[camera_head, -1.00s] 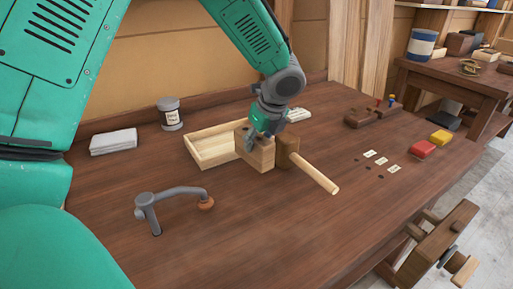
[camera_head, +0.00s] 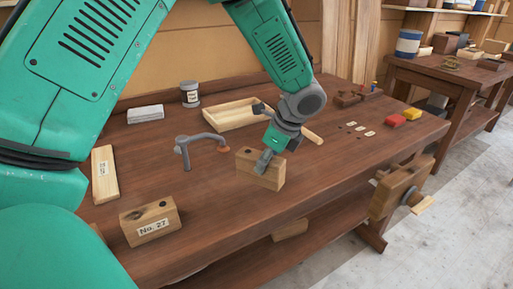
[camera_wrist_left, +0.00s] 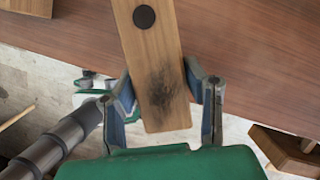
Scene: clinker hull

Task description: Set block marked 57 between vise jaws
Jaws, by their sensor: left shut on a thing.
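My left gripper (camera_head: 266,160) is shut on a wooden block (camera_head: 262,176) near the bench's front edge. In the left wrist view the block (camera_wrist_left: 158,60) sits between both fingers, with a dark round spot and a dark smudge on its face. One end reaches past the bench edge, with floor below. No number shows on it. The wooden vise (camera_head: 398,190) is at the right end of the bench front, well to the right of the block. A gap between its jaws is hard to make out. My right gripper is not in view.
A block labelled No. 27 (camera_head: 150,222) and a labelled board (camera_head: 104,175) lie at the left. A grey holdfast (camera_head: 190,143), a shallow tray (camera_head: 232,115) and a mallet handle (camera_head: 313,135) are behind.

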